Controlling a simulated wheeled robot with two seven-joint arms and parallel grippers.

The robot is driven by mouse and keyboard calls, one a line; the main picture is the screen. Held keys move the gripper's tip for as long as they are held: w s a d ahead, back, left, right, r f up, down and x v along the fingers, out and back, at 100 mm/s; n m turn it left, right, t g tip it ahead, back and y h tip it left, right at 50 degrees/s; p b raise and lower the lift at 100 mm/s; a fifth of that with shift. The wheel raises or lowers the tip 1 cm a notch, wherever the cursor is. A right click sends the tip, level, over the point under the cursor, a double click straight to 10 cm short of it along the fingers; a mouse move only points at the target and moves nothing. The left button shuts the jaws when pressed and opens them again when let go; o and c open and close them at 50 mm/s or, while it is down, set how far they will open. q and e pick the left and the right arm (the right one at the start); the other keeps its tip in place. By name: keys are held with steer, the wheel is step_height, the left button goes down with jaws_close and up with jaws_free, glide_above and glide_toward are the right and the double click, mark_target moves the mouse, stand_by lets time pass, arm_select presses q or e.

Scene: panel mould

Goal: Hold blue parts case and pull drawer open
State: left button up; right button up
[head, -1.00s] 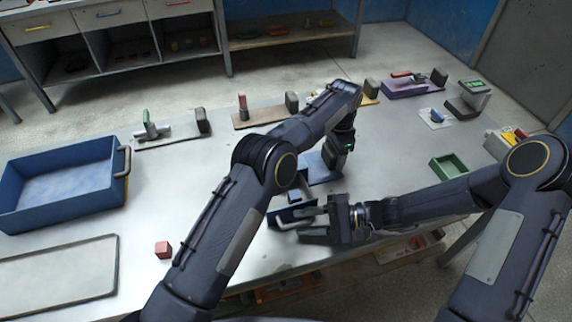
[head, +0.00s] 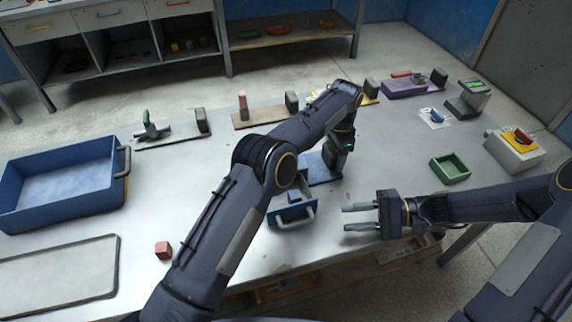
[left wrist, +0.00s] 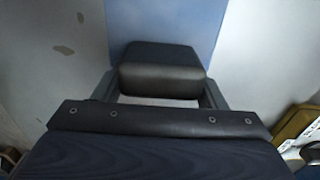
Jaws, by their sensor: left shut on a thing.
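The blue parts case (head: 322,174) stands on the table, partly hidden by my left arm. Its drawer (head: 280,220) is pulled out toward the table's front edge, with a small blue block (head: 294,197) inside and a grey handle (head: 300,221) on its front. My left gripper (head: 335,160) is shut on a dark block-shaped grip (left wrist: 162,68) on the case's blue base (left wrist: 165,22); the left wrist view shows the grip between the two fingers. My right gripper (head: 346,218) is open and empty, to the right of the handle and apart from it.
A blue bin (head: 60,190) and a flat grey tray (head: 60,275) lie at left, with a red cube (head: 163,250) near them. A green tray (head: 450,168) and a box with a red switch (head: 515,148) stand at right. Other fixtures line the back edge.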

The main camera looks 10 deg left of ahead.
stand_by(0.3)
arm_select(q)
steer(key=o, duration=1.4)
steer(key=shift+c, duration=0.2)
